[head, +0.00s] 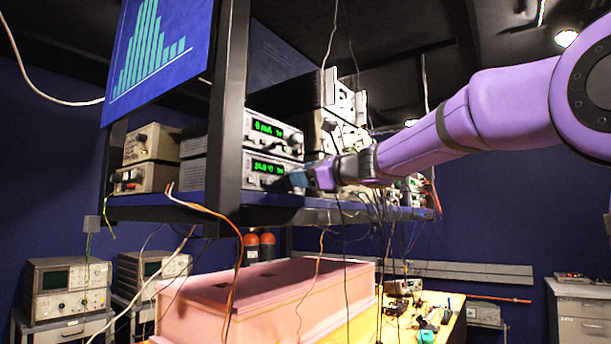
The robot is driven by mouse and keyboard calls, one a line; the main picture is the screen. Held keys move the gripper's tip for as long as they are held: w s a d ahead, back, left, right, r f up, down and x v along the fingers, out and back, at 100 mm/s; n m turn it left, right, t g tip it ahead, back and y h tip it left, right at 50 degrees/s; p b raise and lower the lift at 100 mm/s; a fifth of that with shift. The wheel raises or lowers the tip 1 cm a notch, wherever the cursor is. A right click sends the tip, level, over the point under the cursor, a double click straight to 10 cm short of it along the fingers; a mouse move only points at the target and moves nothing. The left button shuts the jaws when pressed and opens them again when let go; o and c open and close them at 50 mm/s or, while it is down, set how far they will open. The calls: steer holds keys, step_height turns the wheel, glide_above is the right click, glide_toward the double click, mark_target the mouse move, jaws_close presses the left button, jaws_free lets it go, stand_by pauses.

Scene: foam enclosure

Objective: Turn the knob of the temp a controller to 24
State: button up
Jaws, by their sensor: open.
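The likely temp a controller (252,170) is the lower of two stacked grey units on the shelf. Its green display seems to read about 24.0 °C, though the digits are small and its label cannot be read. My gripper (286,181) is at the right part of this unit's front, with its dark fingertips pointing left toward the panel. The gripper is open. The fingers cover the area right of the display, and the knob there is hidden. I cannot tell whether the fingers touch it.
A similar unit (270,130) with a green mA display sits directly above. A dark upright post (228,100) stands close on the left. More instruments (335,95) crowd the shelf (275,200) behind my gripper. Cables hang below, over a pink foam box (260,290).

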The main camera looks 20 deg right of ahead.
steer(key=v, duration=1)
steer(key=shift+s+d, duration=0.2)
steer(key=shift+d, duration=0.05)
steer(key=s+a+f+n+g+h, duration=0.25)
steer(key=s+f+n, duration=0.25)
steer(key=s+f, duration=0.25)
steer(key=s+a+f+n+g+h, duration=0.1)
steer(key=s+a+f+n+g, duration=0.1)
steer(key=s+f+n+g, duration=0.35)
steer(key=s+d+f+n+g+h, duration=0.1)
steer(key=s+d+f+n+h, duration=0.1)
steer(key=s+f+n, duration=0.4)
steer(key=s+d+f+n+h, duration=0.3)
steer(key=s+f+n+h, duration=0.2)
steer(key=s+f, duration=0.5)
step_height(320, 180, down, 3)
steer(key=shift+f+n+g, duration=0.15)
steer(key=shift+n+g, duration=0.25)
steer(key=shift+n, duration=0.55)
